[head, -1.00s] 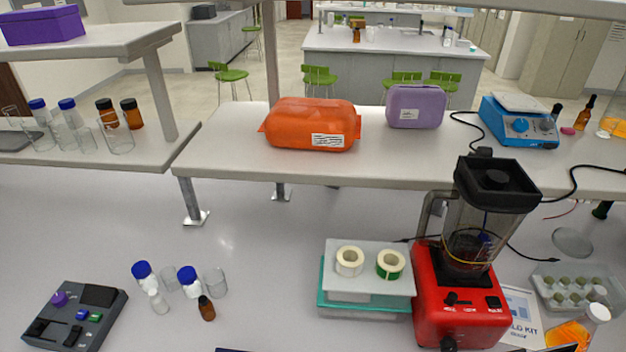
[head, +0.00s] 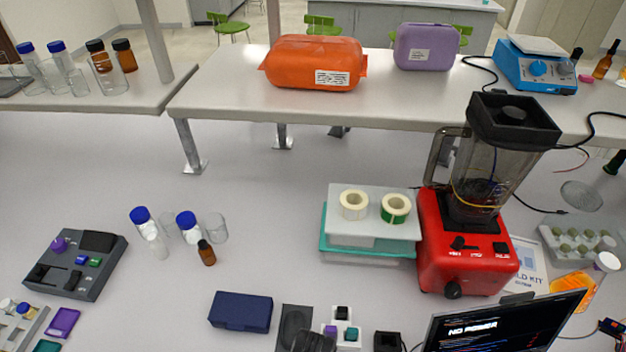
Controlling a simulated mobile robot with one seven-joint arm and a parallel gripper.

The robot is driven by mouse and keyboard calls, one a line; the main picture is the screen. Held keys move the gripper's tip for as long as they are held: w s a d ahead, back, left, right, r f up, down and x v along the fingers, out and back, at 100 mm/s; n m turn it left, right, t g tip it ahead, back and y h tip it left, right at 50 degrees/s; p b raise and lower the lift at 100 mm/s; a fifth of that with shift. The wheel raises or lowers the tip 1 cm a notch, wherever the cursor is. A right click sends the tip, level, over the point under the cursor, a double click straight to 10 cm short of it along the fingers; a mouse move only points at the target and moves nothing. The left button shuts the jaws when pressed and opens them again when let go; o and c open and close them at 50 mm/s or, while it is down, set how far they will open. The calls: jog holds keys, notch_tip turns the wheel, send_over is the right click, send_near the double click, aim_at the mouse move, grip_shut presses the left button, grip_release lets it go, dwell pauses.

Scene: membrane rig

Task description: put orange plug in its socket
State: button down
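I cannot pick out an orange plug in the head view. A white block (head: 348,318) at the bottom edge carries small black, purple and teal pieces; I cannot tell whether they are plugs or sockets, and its lower part is cut off. A small black block (head: 388,341) sits to its right, also at the edge. A monitor (head: 503,325) at the bottom right reads "NO POWER". A dark rounded shape (head: 315,341) is cut off at the bottom edge beside the white block; I cannot tell what it is.
A navy case (head: 241,311) lies left of the white block. A red blender (head: 466,245) stands right of a teal-and-grey stack with tape rolls (head: 353,205). A grey console (head: 75,263), bottles and vials stand at left. An orange bag (head: 315,62) lies on the shelf.

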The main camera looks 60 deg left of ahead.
dwell(0.3)
jog(key=c, duration=0.6)
grip_release()
notch_tip(320, 180, up, 13)
jog(key=shift+b, duration=0.5)
